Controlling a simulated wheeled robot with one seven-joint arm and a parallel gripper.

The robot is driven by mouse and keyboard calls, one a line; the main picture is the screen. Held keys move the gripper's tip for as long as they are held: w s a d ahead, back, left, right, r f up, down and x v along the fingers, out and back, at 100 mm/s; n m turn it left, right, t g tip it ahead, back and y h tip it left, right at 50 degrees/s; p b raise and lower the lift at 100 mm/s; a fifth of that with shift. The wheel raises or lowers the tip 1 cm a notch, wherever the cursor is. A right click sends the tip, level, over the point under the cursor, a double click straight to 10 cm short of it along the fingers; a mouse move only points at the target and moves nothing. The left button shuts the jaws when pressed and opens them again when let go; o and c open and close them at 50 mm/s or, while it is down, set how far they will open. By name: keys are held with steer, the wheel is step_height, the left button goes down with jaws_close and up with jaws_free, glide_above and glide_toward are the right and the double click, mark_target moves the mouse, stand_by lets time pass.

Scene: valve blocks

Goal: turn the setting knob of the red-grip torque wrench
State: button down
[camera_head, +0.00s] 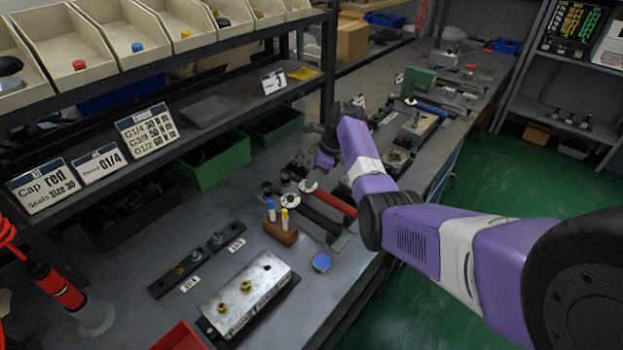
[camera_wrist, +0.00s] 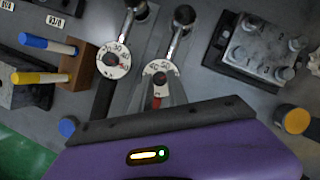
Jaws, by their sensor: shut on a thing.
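The red-grip torque wrench lies on the bench. Its red grip (camera_head: 331,197) shows in the head view, with the white dial (camera_head: 308,187) at the left end. In the wrist view its white dial (camera_wrist: 160,78) has a dark knob in the middle, and a bit of red grip shows below it. A second wrench with a black grip (camera_head: 320,221) and white dial (camera_wrist: 114,60) lies beside it, to the left. My gripper (camera_wrist: 163,88) is at the red-grip wrench's dial, shut on its knob; the exact contact is unclear. In the head view the fingertips cannot be made out.
A wooden block (camera_head: 280,232) with blue and yellow markers stands left of the wrenches. A metal block with brass fittings (camera_head: 244,292) and a blue round cap (camera_head: 321,262) are nearer. A bolted grey block (camera_wrist: 262,48) lies to the right in the wrist view.

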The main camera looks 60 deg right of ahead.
steer(key=n, duration=0.1)
steer(key=n+y+b, duration=0.1)
steer(key=shift+w+d+f+n+b, duration=0.1)
steer(key=shift+d+f+n+b, duration=0.05)
steer(key=shift+n+b, duration=0.2)
steer(key=n+g+b, duration=0.1)
steer(key=n+b, duration=0.1)
steer(key=shift+w+d+f+n+y+b, duration=0.1)
steer(key=shift+n+y+b, duration=0.25)
steer(key=shift+y, duration=0.05)
steer(key=n+b, duration=0.2)
steer(key=b, duration=0.1)
steer(key=shift+g, duration=0.3)
steer(key=n+b, duration=0.1)
steer(key=b, duration=0.2)
steer(key=shift+n+g+y, duration=0.3)
steer(key=shift+g, duration=0.1)
steer(key=shift+r, duration=0.2)
steer(key=c, duration=1.3)
jaws_free()
steer(key=shift+r+p, duration=0.1)
steer(key=shift+p, duration=0.25)
